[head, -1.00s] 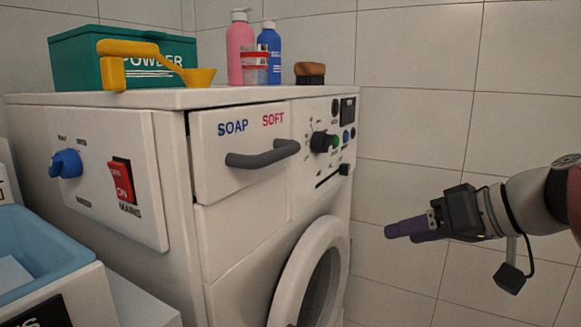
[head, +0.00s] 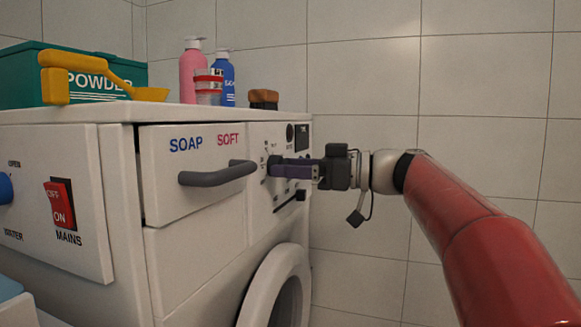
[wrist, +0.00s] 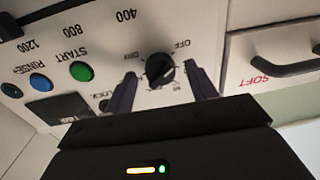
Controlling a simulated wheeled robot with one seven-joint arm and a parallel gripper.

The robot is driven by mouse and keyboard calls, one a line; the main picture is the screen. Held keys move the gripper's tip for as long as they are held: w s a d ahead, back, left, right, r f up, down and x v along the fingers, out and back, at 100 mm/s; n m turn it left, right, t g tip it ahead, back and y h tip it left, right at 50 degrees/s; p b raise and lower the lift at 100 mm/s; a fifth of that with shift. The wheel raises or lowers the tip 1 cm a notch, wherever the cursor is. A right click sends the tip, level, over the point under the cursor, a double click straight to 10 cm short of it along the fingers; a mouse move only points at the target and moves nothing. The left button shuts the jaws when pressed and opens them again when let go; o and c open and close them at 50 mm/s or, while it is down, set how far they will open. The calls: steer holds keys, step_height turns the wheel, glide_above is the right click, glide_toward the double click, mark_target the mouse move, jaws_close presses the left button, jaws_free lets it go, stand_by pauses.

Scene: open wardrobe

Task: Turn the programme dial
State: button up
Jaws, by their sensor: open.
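The programme dial (wrist: 160,70) is a black round knob with a pale pointer mark on the washing machine's white control panel, with small printed labels around it. I cannot tell whether the fingers touch the dial.
Beside the dial are the green START button (wrist: 82,71) and blue RINSE button (wrist: 40,81). The soap drawer's grey handle (head: 218,174) juts out to the left of my gripper. Bottles and a powder box (head: 100,75) stand on top.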

steer(key=shift+w+a, duration=0.1)
steer(key=shift+a, duration=0.1)
steer(key=shift+c, duration=0.3)
steer(key=c, duration=0.9)
